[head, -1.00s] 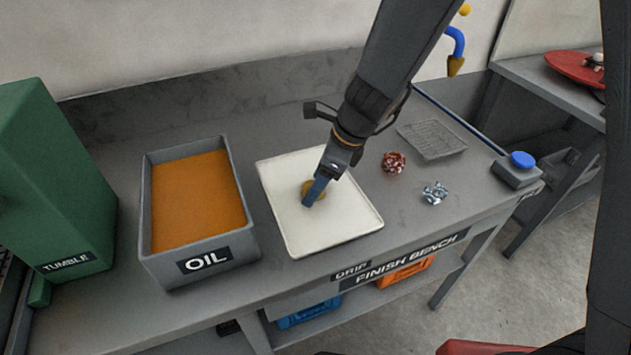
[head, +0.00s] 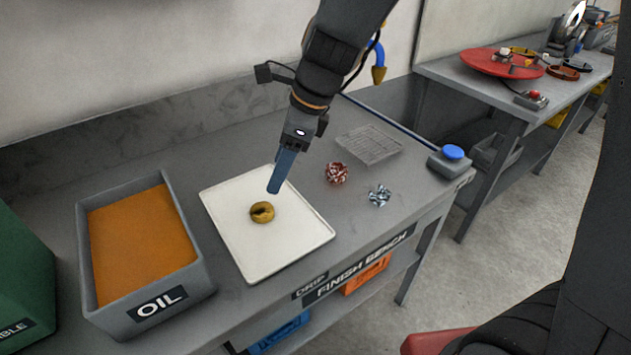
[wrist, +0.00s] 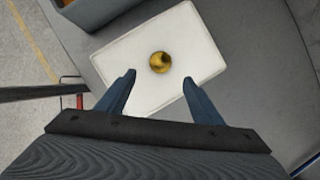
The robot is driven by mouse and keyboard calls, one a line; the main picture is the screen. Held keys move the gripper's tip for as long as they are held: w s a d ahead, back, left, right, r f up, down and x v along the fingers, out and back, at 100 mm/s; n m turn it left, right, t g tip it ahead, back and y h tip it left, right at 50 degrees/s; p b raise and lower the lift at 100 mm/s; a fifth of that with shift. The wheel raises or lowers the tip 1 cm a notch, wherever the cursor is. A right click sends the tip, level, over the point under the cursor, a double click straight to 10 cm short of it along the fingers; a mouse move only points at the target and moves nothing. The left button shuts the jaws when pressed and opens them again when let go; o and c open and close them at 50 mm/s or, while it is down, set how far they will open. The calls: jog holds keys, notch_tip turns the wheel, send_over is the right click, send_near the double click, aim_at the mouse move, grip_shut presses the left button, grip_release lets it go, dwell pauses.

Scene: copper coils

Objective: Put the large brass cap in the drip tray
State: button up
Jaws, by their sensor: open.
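The large brass cap (head: 262,212) lies on the white drip tray (head: 275,258), near its middle. My gripper (head: 275,190) is above the tray, up and to the right of the cap and apart from it in the head view. In the wrist view, my gripper (wrist: 158,88) has its two blue fingers spread wide with nothing between them. The brass cap (wrist: 160,62) shows beyond the fingertips, on the white tray (wrist: 130,50).
A grey oil bin (head: 195,275) stands left of the tray. Right of it are a red cluster (head: 336,173), a silver cluster (head: 379,195), a wire rack (head: 370,145) and a blue button box (head: 450,160). A green tumbler (head: 25,270) stands far left.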

jog(key=s+d+f+n+h, duration=0.2)
jog(key=s+d+n, duration=0.2)
jog(key=d+n, duration=0.5)
jog(key=s+d+f+n+h, duration=0.2)
jog(key=s+d+n, duration=0.3)
jog(key=d+n, duration=0.5)
jog(key=d+f, duration=0.1)
jog(key=d, duration=0.3)
jog(key=shift+d+n, duration=0.15)
jog(key=shift+n, duration=0.15)
jog(key=shift+f, duration=0.1)
